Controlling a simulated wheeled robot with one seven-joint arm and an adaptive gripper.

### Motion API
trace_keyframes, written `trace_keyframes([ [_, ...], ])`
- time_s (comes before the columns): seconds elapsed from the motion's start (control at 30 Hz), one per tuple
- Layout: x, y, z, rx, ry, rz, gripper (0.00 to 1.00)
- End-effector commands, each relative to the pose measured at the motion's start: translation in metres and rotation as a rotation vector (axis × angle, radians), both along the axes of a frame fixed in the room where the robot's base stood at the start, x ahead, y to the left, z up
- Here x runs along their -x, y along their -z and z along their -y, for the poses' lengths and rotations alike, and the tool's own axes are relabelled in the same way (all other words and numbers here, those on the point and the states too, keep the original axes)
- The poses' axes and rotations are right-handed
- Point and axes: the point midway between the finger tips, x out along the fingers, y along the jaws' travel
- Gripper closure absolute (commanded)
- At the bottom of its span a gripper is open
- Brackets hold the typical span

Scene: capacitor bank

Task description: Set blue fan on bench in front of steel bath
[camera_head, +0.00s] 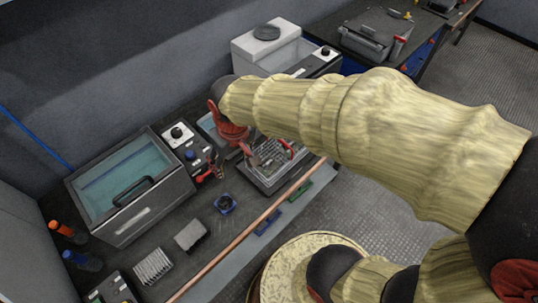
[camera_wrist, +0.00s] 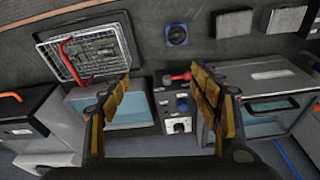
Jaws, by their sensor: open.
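The blue fan (camera_head: 224,204), a small blue square frame with a dark round centre, lies on the bench right of the steel bath's front corner. In the wrist view the fan (camera_wrist: 177,35) lies beyond my fingertips, apart from them. The steel bath (camera_head: 150,211) is an open box of blue-green liquid with a black handle; part of it shows at right in the wrist view (camera_wrist: 262,87). My gripper (camera_wrist: 163,88) is open and empty above the controller beside the bath. In the head view my gripper (camera_head: 237,143) is partly hidden by its own wrist.
A grey block (camera_head: 190,235) and a white finned block (camera_head: 153,267) stand on the bench before the bath. A wire basket (camera_head: 270,165) with a red handle lies right of the fan. Bare bench surrounds the fan.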

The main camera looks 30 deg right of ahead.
Motion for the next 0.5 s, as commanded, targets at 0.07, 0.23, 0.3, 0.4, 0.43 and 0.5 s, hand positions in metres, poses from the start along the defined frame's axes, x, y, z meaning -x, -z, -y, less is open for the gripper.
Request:
trace_keyframes([
  [0.07, 0.023, -0.042, 0.022, -0.013, 0.047, 0.085, 0.37],
  [0.23, 0.071, -0.091, 0.051, -0.021, 0.122, 0.212, 0.37],
  [0.3, 0.085, -0.1, 0.058, -0.022, 0.142, 0.246, 0.37],
  [0.4, 0.098, -0.107, 0.063, -0.022, 0.159, 0.277, 0.37],
  [0.43, 0.1, -0.108, 0.064, -0.022, 0.162, 0.283, 0.37],
  [0.5, 0.103, -0.109, 0.065, -0.021, 0.165, 0.287, 0.37],
])
